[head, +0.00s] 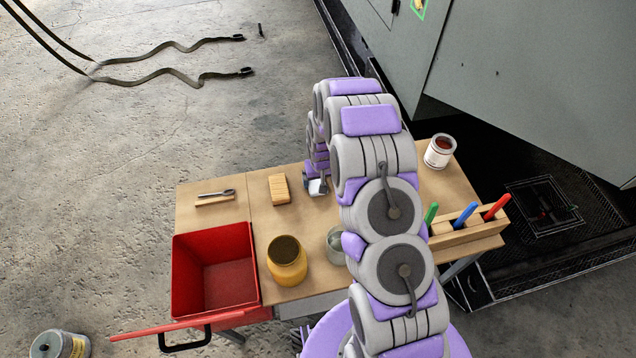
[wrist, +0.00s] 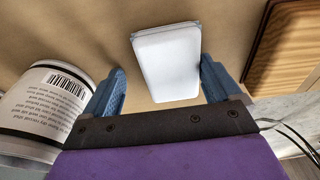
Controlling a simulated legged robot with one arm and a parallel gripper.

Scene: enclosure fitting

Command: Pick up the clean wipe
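The wipe (wrist: 167,62) is a white, flat, rounded pad on the tan tabletop in the wrist view. In the head view only a small white patch of it (head: 316,187) shows beside my arm. My gripper (wrist: 165,66) is open, with one blue finger on each side of the wipe. A gap shows at the left finger; the right finger is close to the wipe's edge, and I cannot tell if it touches. In the head view my gripper (head: 314,182) is low over the table, partly hidden by my arm.
The table (head: 222,216) holds a wooden block (head: 279,188), an amber jar (head: 286,262), a glass jar (head: 336,246), a white-labelled can (head: 439,152) and a wooden rack (head: 470,233) with coloured handles. A red bin (head: 213,272) is at the left. The can's label (wrist: 48,105) is close to the left finger.

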